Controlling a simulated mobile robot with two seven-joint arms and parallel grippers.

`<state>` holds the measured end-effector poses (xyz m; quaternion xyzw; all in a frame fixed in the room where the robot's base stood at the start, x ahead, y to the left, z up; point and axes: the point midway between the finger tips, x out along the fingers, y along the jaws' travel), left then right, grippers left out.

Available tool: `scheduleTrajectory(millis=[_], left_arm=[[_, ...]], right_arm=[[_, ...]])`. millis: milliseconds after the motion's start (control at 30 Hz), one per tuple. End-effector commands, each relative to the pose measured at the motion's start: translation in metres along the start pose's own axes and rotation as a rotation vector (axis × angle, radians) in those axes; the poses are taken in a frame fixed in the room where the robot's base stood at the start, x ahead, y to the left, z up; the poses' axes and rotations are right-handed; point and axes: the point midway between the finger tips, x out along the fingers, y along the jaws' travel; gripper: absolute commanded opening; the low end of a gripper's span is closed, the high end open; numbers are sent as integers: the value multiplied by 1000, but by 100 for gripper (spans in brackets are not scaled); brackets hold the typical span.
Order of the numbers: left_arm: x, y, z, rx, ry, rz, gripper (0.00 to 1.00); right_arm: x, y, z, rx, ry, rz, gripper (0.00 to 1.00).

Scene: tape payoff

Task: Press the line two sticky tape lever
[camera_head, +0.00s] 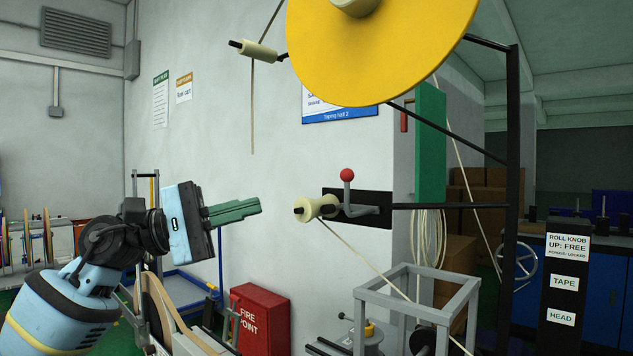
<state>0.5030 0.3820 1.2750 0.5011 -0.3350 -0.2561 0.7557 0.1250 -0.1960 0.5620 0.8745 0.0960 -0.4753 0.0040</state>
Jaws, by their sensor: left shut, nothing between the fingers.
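A grey lever with a red ball knob (347,175) stands upright on a black plate (384,203) in the middle of the view. A cream roller (317,207) sits at the plate's left, with a pale tape strand running from it down to the right. My left gripper (259,206) is shut and empty, its green fingers pointing right towards the lever. In the picture, a gap lies between the fingertips and the roller and knob. My right gripper is not in view.
A large yellow disc (375,50) hangs above the lever, with another cream roller (259,50) at its left. A grey frame (420,312) stands below. A black post (563,285) has labels reading roll knob, tape and head. A red fire point box (262,318) stands low.

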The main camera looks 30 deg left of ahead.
Motion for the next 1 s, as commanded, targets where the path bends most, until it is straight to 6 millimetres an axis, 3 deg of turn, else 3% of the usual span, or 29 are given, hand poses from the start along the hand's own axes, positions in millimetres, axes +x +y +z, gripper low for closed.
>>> scheduleTrajectory(millis=[500,733,1000], left_arm=[[87,6,4,3,-5,4,0],[107,4,24,6,-2,2,0],[114,1,29,2,0,1,0]], right_arm=[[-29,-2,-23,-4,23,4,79],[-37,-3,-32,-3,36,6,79],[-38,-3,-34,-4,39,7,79]])
